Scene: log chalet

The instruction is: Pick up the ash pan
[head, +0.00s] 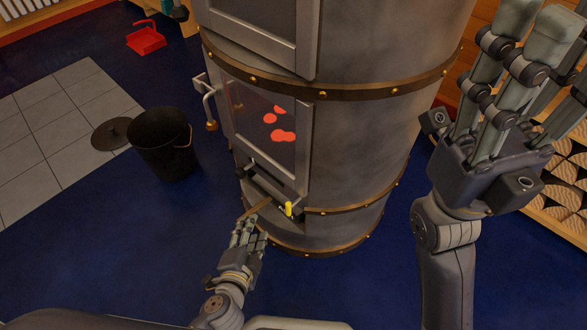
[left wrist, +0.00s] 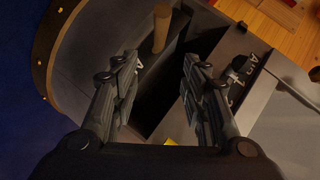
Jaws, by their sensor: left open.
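The ash pan's wooden handle (head: 259,206) sticks out from the low front opening of the stove (head: 350,130). The pan's body is mostly hidden in the dark opening. In the left wrist view, the tan handle (left wrist: 161,28) lies between and just beyond the fingertips. My left gripper (head: 250,224) is open right at the handle; its two spread fingers (left wrist: 160,62) hold nothing that I can see. My right gripper (head: 540,45) is raised at the upper right, apart from the stove, fingers spread and empty, partly cut off.
A red dustpan (head: 146,38) lies farther back. A log rack (head: 565,200) is at the right. A yellow knob (head: 289,208) sits by the opening. Blue floor is clear in front.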

